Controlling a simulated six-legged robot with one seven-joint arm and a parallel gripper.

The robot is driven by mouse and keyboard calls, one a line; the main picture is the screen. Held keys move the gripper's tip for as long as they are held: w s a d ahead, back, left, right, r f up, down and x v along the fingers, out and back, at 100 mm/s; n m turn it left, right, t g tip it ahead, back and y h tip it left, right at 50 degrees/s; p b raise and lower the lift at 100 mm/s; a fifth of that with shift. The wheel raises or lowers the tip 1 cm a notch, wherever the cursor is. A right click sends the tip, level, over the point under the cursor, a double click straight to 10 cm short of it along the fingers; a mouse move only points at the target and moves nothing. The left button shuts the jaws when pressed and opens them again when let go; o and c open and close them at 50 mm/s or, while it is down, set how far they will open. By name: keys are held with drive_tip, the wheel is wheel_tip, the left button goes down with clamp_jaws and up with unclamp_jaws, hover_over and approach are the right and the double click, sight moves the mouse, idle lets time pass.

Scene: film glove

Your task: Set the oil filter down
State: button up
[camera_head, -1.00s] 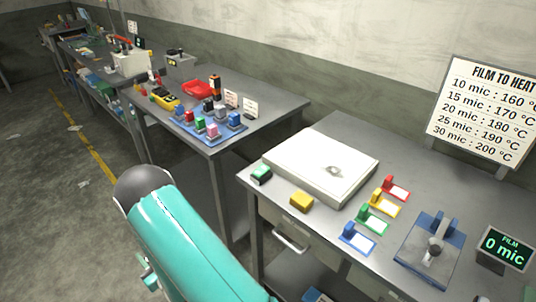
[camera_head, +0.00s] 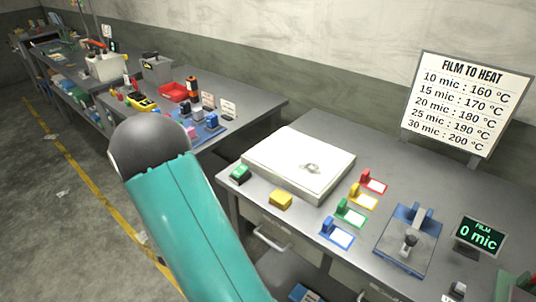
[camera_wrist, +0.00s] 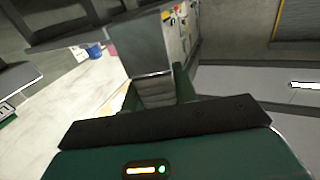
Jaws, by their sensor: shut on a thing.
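My gripper (camera_wrist: 157,88) shows in the wrist view, with its two green fingers on either side of a plain grey, blocky thing (camera_wrist: 148,53). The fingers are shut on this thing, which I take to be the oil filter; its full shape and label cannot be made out. In the head view my teal arm reaches down at the lower left, and the gripper and the filter are hidden from sight there. No other oil filter can be made out on the benches.
A second bench with small items stands behind my arm.

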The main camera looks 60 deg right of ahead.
drive_tip(key=s+d+r+m+g+h, duration=0.75)
drive_tip(key=s+d+r, duration=0.55)
drive_tip(key=s+d, duration=0.3)
drive_tip(key=s+d+r+m+g, duration=0.3)
drive_tip(key=s+d+r+g, duration=0.15)
drive_tip(key=s, duration=0.65)
drive_tip(key=s+d+r+m+g, duration=0.3)
drive_tip(key=s+r+g, duration=0.25)
drive_tip(key=s, duration=0.45)
drive_tip(key=shift+n, duration=0.25)
drive_tip(key=shift+w+d+f, duration=1.5)
drive_tip(key=shift+d+f, duration=0.2)
drive_tip(key=shift+f, duration=0.55)
drive_tip(key=shift+w+d+f, duration=1.5)
drive_tip(key=shift+d+f, duration=0.15)
drive_tip(key=shift+f, duration=0.65)
drive_tip(key=shift+w+d+f, duration=1.5)
drive_tip(key=shift+d+f, duration=0.2)
drive_tip(key=shift+f, duration=0.55)
drive_tip(key=shift+f, duration=0.1)
drive_tip(key=o, duration=1)
